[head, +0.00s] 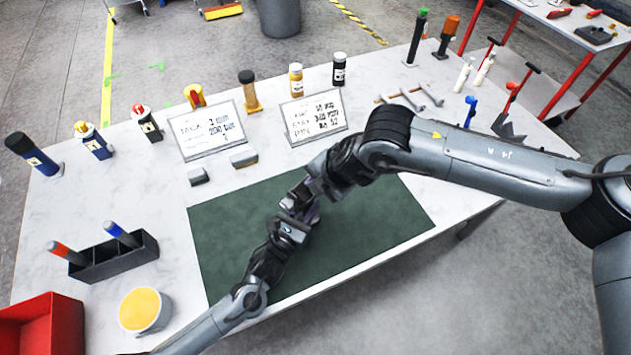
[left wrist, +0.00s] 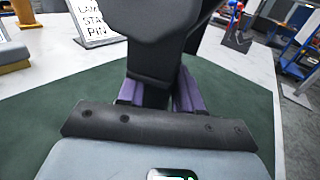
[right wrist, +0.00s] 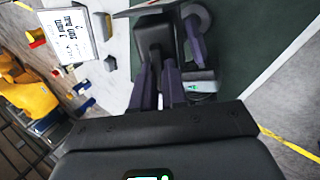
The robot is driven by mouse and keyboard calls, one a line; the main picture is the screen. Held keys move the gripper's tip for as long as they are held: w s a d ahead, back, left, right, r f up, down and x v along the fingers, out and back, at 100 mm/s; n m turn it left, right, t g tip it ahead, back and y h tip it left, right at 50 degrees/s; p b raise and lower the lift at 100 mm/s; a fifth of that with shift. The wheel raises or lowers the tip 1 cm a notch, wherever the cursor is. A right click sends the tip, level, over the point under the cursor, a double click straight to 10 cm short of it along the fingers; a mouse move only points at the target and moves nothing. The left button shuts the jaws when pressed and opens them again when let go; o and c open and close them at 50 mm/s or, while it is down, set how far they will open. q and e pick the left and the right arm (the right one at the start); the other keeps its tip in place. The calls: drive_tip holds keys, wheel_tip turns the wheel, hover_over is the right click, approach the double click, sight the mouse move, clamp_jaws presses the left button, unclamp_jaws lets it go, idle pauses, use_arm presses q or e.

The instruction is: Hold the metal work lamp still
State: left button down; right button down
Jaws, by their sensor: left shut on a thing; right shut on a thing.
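The metal work lamp is mostly hidden between my grippers in the head view. In the left wrist view a dark grey body, which I take for the lamp (left wrist: 150,88), stands between my purple left fingers. In the right wrist view a dark block-like part of it (right wrist: 155,40) sits between my right fingers. My left gripper (head: 297,208) is shut on it from the front. My right gripper (head: 308,190) is shut on it from the right, close beside the left one. Both are above the green mat (head: 220,240). I cannot make out the lamp's full shape.
Two printed signs (head: 207,130) and two small grey blocks (head: 243,159) stand behind the mat. Several bottles line the table's back edge. A black holder (head: 120,258), a yellow-topped tub (head: 144,311) and a red bin (head: 45,325) are at the left. The mat's right part is clear.

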use_arm(q)
drive_tip(key=shift+w+r, duration=0.15)
drive_tip(key=shift+r, duration=0.15)
use_arm(e)
drive_tip(key=c, duration=1.4)
unclamp_jaws()
drive_tip(key=shift+s+f, duration=0.1)
use_arm(q)
drive_tip(key=shift+f, duration=0.1)
use_arm(e)
drive_tip(key=shift+o, duration=1.2)
drive_tip(key=v, duration=1.2)
use_arm(q)
drive_tip(key=c, duration=0.7)
unclamp_jaws()
drive_tip(key=shift+f, duration=0.1)
drive_tip(key=shift+s, duration=0.2)
